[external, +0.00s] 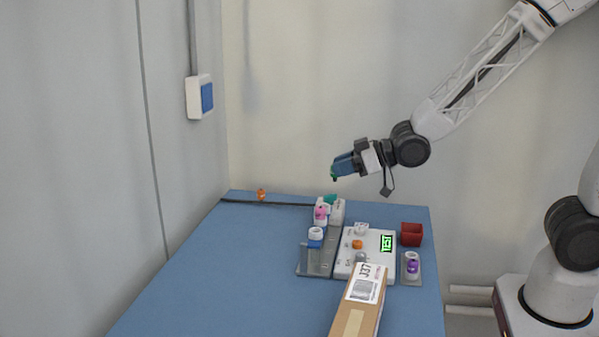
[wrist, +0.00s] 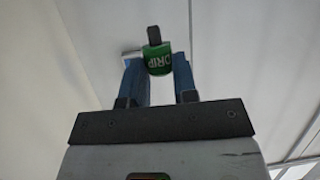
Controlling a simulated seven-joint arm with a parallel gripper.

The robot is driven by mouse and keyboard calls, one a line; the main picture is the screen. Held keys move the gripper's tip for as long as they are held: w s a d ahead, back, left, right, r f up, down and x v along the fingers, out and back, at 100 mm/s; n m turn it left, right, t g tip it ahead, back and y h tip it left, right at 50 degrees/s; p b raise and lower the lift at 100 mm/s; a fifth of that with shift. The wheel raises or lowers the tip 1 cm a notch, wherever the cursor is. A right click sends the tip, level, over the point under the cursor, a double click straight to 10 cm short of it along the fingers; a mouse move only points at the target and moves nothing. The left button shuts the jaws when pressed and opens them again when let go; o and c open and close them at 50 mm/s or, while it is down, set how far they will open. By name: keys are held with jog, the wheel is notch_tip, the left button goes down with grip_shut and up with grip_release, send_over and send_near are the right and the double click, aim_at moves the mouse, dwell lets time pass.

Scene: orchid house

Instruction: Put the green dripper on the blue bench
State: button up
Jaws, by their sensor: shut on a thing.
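My gripper (external: 338,169) is raised above the far end of the blue bench (external: 190,285). It is shut on the green dripper (wrist: 155,58), which shows between the two blue fingers in the wrist view with the letters "DRIP" on it. In the external view only a small green part of the dripper (external: 334,177) shows at the fingertips. The dripper is in the air, apart from the bench.
On the bench stand a white panel (external: 345,262) with a green display, a grey rack (external: 308,268) with coloured pieces, a red bin (external: 411,234), a purple-topped piece (external: 412,266) and a cardboard box (external: 352,318). A small orange piece (external: 262,194) is near the back edge. The bench's left side is clear.

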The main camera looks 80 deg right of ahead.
jog(key=w+a+r, duration=0.1)
jog(key=w+r, duration=0.1)
jog(key=w, duration=0.9)
jog(key=w+a+r+m+h, duration=0.1)
jog(key=w+a+r, duration=0.1)
jog(key=w, duration=1)
jog(key=shift+r, duration=0.1)
jog(key=s+f, duration=0.2)
jog(key=s, duration=1)
jog(key=s+d+f+n+y, duration=0.1)
jog(key=s+f, duration=0.2)
jog(key=s, duration=0.9)
jog(key=s+d+f+y, duration=0.1)
jog(key=s+f, duration=0.1)
jog(key=s, duration=1)
jog(key=shift+s+f+n, duration=0.25)
jog(key=shift+f+n, duration=0.05)
jog(key=shift+f, duration=0.1)
jog(key=shift+w, duration=0.15)
jog(key=w+f, duration=0.1)
jog(key=w, duration=1.3)
jog(key=shift+d+f, duration=0.15)
jog(key=shift+d, duration=0.2)
jog(key=shift+w, duration=0.15)
